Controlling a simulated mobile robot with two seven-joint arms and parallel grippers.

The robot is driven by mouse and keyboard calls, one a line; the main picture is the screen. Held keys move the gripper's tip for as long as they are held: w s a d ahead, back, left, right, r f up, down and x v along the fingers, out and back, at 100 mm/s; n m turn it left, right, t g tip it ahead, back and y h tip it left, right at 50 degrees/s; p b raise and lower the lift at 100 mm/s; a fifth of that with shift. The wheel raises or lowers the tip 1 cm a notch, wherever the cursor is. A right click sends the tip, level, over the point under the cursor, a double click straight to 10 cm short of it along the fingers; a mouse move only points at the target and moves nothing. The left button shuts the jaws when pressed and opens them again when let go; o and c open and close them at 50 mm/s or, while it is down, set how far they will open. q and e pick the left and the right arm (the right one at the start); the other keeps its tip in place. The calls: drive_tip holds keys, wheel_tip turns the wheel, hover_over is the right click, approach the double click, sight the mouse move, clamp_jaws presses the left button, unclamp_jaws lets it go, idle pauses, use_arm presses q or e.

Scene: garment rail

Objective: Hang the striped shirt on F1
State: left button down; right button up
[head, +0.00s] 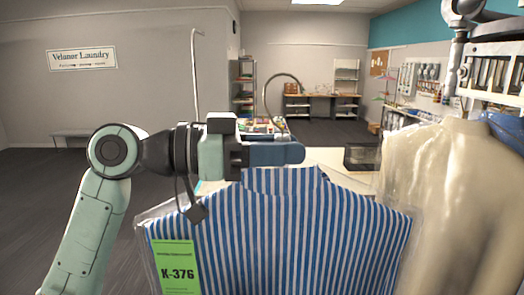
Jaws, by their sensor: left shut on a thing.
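The striped shirt (290,235), blue and white inside a clear plastic cover, hangs upright in front of me in the head view. A green tag (176,268) reading K-376 is on its left side. My left gripper (290,153) is shut at the top of the shirt, around the neck of its hanger. The curved hanger hook (284,75) rises above the gripper and is free in the air. The lower shirt is cut off by the frame. My right gripper is not in view. No rail position label is readable.
A beige covered garment (450,190) hangs close at the right, near the striped shirt's right edge. Dark and metal hardware (460,30) is above it. A rack (495,75) stands at the far right. A thin pole (195,75) stands behind my left arm. Open floor lies to the left.

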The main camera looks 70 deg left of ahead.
use_arm(q)
drive_tip(key=shift+d+b+x, duration=0.15)
drive_tip(key=shift+d+x, duration=0.1)
drive_tip(key=shift+x, duration=1.3)
drive_tip(key=shift+d+b+x, duration=0.15)
drive_tip(key=shift+d+x, duration=0.05)
drive_tip(key=shift+x, duration=1.3)
drive_tip(key=shift+d+r+x, duration=0.1)
drive_tip(key=shift+d+x, duration=0.1)
drive_tip(key=shift+x, duration=1.05)
drive_tip(key=shift+d+r+x, duration=0.15)
drive_tip(key=shift+d+x, duration=0.05)
drive_tip(key=shift+x, duration=1.05)
drive_tip(key=shift+d+x, duration=0.15)
drive_tip(key=shift+x, duration=0.65)
drive_tip(key=shift+d+x, duration=0.15)
drive_tip(key=shift+x, duration=0.65)
drive_tip(key=d+p+x, duration=0.2)
drive_tip(key=x, duration=1.1)
drive_tip(key=shift+r, duration=0.35)
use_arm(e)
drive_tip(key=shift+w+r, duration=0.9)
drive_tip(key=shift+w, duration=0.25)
use_arm(q)
drive_tip(key=shift+w+d, duration=0.1)
drive_tip(key=shift+w, duration=0.1)
